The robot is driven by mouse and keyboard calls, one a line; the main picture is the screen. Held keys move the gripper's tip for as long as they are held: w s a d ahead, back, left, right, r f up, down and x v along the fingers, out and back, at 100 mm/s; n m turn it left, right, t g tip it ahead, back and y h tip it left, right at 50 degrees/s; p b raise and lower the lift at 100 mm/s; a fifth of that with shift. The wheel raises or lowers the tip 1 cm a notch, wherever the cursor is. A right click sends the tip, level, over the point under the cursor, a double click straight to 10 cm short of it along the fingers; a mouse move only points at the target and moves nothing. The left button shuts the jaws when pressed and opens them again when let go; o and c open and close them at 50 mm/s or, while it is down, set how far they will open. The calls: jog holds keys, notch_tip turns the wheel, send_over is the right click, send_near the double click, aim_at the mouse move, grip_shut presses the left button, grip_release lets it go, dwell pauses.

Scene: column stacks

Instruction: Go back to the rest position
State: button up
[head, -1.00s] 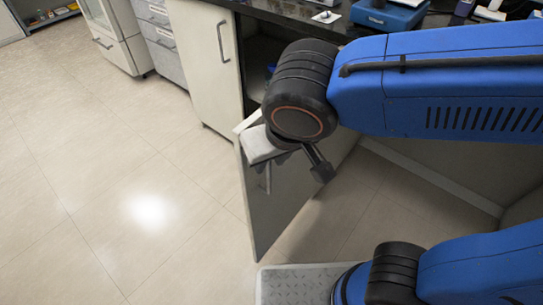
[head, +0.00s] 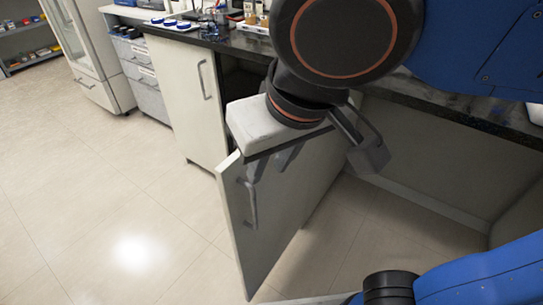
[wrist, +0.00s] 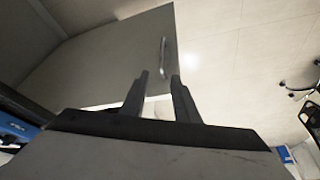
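My gripper (head: 272,162) is in front of the open cabinet door (head: 305,205) in the head view, pointing down. In the wrist view my gripper (wrist: 160,76) has its two fingers apart with nothing between them. The door's handle (wrist: 163,56) shows just beyond the fingertips there, apart from them as far as I can tell. The handle also shows in the head view (head: 251,203). My arm hides part of the cabinet opening.
A dark countertop (head: 245,43) with lab items runs above the cabinets. A closed cabinet door (head: 185,100) and a grey drawer unit (head: 140,75) stand to the left. A glass-fronted cabinet (head: 85,50) is farther left. The tiled floor (head: 90,200) at left is clear.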

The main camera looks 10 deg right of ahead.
jog(key=shift+v, duration=0.8)
jog(key=shift+w+d, duration=0.1)
jog(key=w+d+f+m+h, duration=0.1)
jog(key=w+d+f+m, duration=0.1)
jog(key=d+f, duration=0.7)
jog(key=w+d+f+m, duration=0.2)
jog(key=w+d+f, duration=0.3)
jog(key=d+f, duration=0.4)
jog(key=shift+d+m+t+h, duration=0.3)
jog(key=shift+d+m+h, duration=0.1)
jog(key=shift+d, duration=3.35)
jog(key=shift+a, duration=0.1)
